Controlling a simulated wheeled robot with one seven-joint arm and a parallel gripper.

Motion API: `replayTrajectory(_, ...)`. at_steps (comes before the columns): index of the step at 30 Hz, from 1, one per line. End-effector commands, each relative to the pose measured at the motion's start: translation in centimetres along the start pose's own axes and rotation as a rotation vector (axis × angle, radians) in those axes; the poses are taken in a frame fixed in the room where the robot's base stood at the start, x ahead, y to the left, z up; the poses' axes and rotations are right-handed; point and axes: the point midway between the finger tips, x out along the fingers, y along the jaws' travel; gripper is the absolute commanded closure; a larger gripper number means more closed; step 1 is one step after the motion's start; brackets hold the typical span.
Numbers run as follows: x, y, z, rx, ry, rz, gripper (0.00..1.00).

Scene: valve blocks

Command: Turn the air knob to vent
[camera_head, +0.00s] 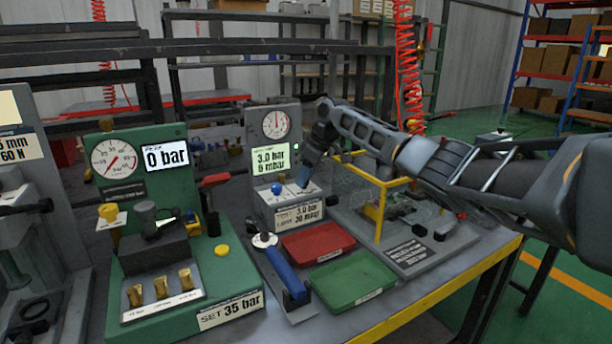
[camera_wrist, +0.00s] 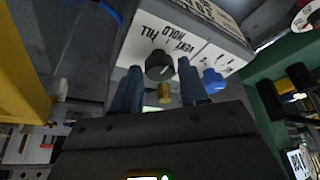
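The grey air test station (camera_head: 275,145) has a round dial and a green display reading 3.0 bar. Its black air knob (camera_wrist: 160,65) shows in the wrist view, below upside-down labels FILL, HOLD and VENT (camera_wrist: 180,47). Which label it points at I cannot tell. My gripper (camera_wrist: 158,88) is open, one finger on each side of the knob in the picture, with gaps visible; contact is not clear. In the head view my gripper (camera_head: 303,178) is at the station's front panel and hides the knob.
A blue knob (camera_wrist: 212,80) is close beside my finger; it also shows in the head view (camera_head: 277,188). Red (camera_head: 318,243) and green (camera_head: 352,284) trays lie in front. A yellow frame (camera_head: 377,205) stands right. A green gauge station (camera_head: 180,270) stands left.

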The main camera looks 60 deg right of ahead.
Motion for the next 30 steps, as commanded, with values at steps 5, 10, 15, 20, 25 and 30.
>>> replayTrajectory(5,-0.01,0.0,0.01,0.0,0.0,0.0,0.74)
replayTrajectory(10,-0.01,0.0,0.01,0.0,0.0,0.0,0.9)
replayTrajectory(15,-0.05,-0.02,-0.02,0.003,0.0,0.0,0.95)
replayTrajectory(20,-0.17,-0.12,-0.09,0.03,0.001,0.01,0.95)
replayTrajectory(25,-0.4,-0.23,-0.18,0.105,0.001,0.039,0.95)
replayTrajectory(30,-0.48,-0.41,-0.26,0.224,0.0,0.087,0.95)
